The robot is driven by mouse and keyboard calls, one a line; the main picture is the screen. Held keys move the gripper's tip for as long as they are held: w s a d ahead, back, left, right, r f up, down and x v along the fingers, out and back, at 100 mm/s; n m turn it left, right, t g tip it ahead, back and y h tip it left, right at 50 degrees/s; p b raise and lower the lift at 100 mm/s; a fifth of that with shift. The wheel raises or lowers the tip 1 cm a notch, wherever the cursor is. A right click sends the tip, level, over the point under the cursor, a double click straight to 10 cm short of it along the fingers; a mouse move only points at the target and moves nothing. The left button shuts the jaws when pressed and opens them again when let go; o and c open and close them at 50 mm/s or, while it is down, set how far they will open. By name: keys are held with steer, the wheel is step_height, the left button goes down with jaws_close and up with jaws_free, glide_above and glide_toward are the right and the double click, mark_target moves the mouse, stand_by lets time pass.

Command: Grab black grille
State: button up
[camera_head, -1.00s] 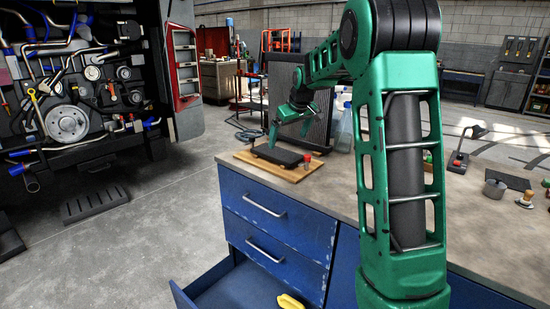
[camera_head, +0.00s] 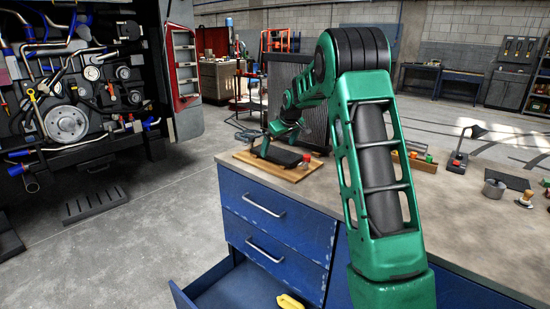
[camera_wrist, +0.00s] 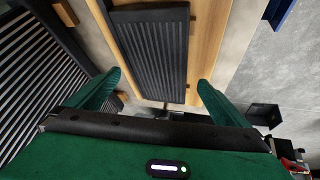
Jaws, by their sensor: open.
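The black grille (camera_head: 283,156) is a flat, dark ribbed panel lying on a wooden board (camera_head: 248,159) at the bench's far left corner. In the wrist view the grille (camera_wrist: 152,45) runs lengthwise up the picture, with its near end close to my gripper. My gripper (camera_wrist: 160,77) is open, one green finger on each side of that end, with gaps between fingers and grille. In the head view my gripper (camera_head: 268,139) is low over the board and hides part of the grille. I cannot tell whether its fingertips touch the board.
A large dark finned panel (camera_head: 312,100) stands upright behind the board. A small red-topped item (camera_head: 312,161) sits at the board's right. Tools and small parts, including a grey pot (camera_head: 494,188), are farther right. A blue drawer (camera_head: 235,292) stands open below.

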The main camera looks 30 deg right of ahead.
mark_target(277, 153)
steer(key=x, duration=0.3)
steer(key=shift+d+f, duration=0.1)
steer(key=shift+f, duration=0.15)
steer(key=c, duration=1.2)
